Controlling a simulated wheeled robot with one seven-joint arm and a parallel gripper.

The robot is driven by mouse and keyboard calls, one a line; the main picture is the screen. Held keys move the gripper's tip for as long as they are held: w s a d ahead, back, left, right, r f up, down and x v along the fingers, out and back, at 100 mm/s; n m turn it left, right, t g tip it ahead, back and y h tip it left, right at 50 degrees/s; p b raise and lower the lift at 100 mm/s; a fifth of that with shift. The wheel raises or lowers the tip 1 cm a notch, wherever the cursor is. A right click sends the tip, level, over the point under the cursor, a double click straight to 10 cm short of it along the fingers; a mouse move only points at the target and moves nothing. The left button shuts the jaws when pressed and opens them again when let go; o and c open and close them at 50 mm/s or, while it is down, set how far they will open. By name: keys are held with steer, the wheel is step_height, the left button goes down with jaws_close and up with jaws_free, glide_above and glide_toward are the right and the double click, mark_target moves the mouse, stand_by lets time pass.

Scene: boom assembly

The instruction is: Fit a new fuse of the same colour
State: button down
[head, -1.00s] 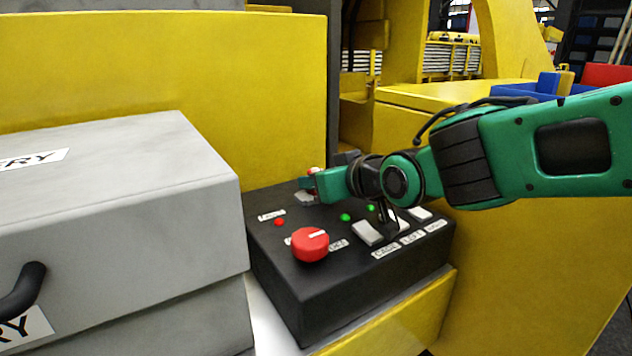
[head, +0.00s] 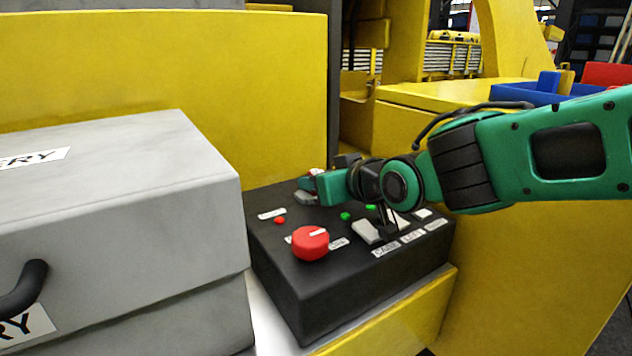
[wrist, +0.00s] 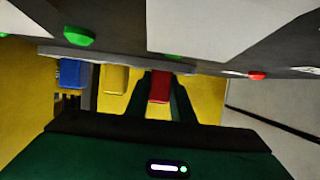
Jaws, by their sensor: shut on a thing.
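My gripper (head: 312,186) is low over the back left of the black control box (head: 300,295). In the wrist view its green fingers are shut on a red fuse (wrist: 160,88). The fuse's end meets the edge of a grey holder strip (wrist: 205,68); I cannot tell whether it is seated. A blue fuse (wrist: 72,73) and a yellow fuse (wrist: 115,79) stand in a row beside it at the same strip. In the head view my gripper mostly hides the fuses; a bit of the grey holder (head: 305,197) shows below the fingers.
The box carries a red knob (head: 310,243), a small red light (head: 280,220), green lights (head: 346,216) and pale rocker switches (head: 366,232). A grey battery case (head: 120,210) stands close on the left. A yellow wall (head: 200,90) rises behind. Blue bins (head: 530,95) are at the back right.

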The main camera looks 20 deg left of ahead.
steer(key=shift+f, duration=0.2)
stand_by(0.4)
steer(key=shift+r, duration=0.35)
steer(key=shift+r, duration=0.15)
stand_by(0.3)
steer(key=shift+s+d+f, duration=0.1)
steer(key=shift+f, duration=0.75)
stand_by(0.3)
steer(key=shift+r, duration=0.35)
steer(key=shift+r, duration=0.35)
steer(key=c, duration=1.5)
jaws_free()
steer(key=shift+r, duration=0.15)
steer(key=shift+o, duration=0.2)
